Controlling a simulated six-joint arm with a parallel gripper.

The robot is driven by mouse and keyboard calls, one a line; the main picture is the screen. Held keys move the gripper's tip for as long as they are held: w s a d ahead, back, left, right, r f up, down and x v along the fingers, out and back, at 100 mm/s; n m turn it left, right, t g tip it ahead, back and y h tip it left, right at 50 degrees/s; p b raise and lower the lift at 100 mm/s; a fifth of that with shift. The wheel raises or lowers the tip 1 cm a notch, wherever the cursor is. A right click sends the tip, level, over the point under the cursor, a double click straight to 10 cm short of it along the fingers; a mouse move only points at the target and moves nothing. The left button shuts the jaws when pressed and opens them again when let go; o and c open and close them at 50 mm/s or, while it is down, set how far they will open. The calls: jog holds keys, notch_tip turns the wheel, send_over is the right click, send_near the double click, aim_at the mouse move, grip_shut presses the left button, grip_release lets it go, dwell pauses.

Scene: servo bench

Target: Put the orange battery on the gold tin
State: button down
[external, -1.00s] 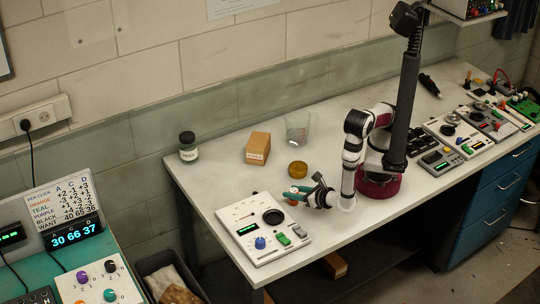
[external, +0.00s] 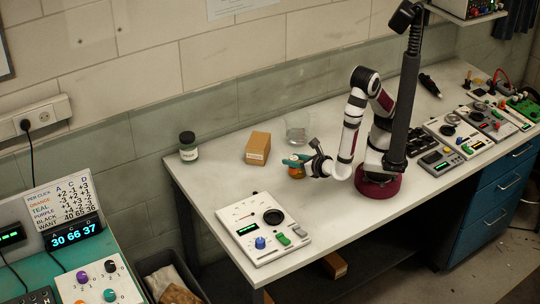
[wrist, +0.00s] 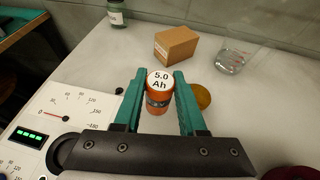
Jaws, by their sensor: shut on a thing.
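The orange battery (wrist: 158,84), with a white top marked "5.0 Ah" and a dark band, is upright between the teal fingers of my gripper (wrist: 159,97). The fingers are shut on it. The gold tin (wrist: 203,96) is a low round thing just right of the right finger in the wrist view, partly hidden by it. In the external view my gripper (external: 297,160) is in front of the tin's place, and battery and tin overlap there. I cannot tell the exact gap between them.
A cardboard box (external: 258,148) and a clear beaker (external: 297,130) stand behind the gripper. A white meter panel (external: 263,228) lies near the front left edge. The bench between panel and box is clear.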

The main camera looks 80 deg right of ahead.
jog(key=d+m+g+h, duration=0.4)
jog(key=d, duration=0.7)
jog(key=shift+m, duration=0.3)
jog(key=f, duration=0.6)
jog(key=shift+w+d+f, duration=0.15)
jog(key=shift+d+f, duration=0.2)
jog(key=shift+f, duration=0.05)
jog(key=shift+f, duration=0.15)
jog(key=shift+c, duration=2.4)
grip_release()
